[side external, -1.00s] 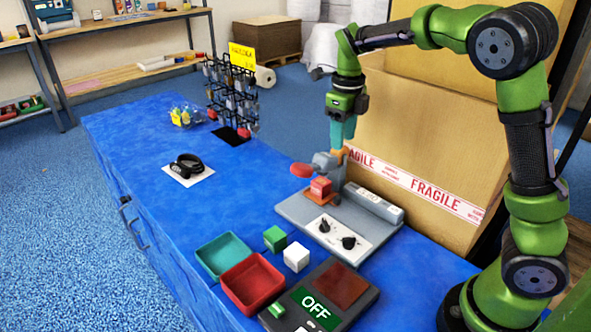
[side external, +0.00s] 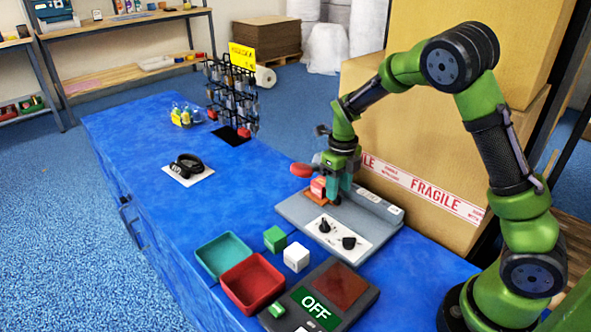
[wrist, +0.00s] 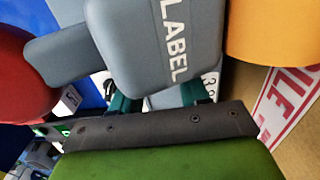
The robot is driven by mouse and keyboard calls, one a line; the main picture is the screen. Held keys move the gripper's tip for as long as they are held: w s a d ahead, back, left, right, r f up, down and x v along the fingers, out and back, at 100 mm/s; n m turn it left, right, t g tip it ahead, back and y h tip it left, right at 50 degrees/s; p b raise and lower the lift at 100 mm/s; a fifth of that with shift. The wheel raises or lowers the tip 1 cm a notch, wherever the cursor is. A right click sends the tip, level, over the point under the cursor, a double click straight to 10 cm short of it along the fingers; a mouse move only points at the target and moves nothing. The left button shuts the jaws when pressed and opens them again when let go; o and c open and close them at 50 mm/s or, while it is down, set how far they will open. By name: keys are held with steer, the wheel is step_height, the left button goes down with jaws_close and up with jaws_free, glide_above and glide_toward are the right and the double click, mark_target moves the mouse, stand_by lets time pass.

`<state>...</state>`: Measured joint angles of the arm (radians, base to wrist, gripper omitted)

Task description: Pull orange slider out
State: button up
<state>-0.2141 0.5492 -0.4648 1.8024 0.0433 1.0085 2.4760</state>
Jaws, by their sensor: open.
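A grey labelling device (side external: 300,210) stands on the blue bench, with a red lever knob (side external: 301,170) at its upper left. An orange plate (side external: 311,197) lies under a red cube (side external: 318,187) at its back. In the wrist view, a rounded orange part (wrist: 275,32) fills the upper right, beside the grey head marked LABEL (wrist: 165,45). I cannot tell which orange part is the slider. My gripper (side external: 338,197) is low at the device's back, pointing down beside the red cube. Its teal fingers (wrist: 158,98) are apart, partly hidden by the grey head. Contact is unclear.
A carton with FRAGILE tape (side external: 440,190) stands close behind the device. In front are a green cube (side external: 275,238), a white cube (side external: 296,257), a teal tray (side external: 209,256), a red tray (side external: 233,300) and a box reading OFF (side external: 315,308).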

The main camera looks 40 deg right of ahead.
steer(key=shift+f, duration=1.2)
jaws_close()
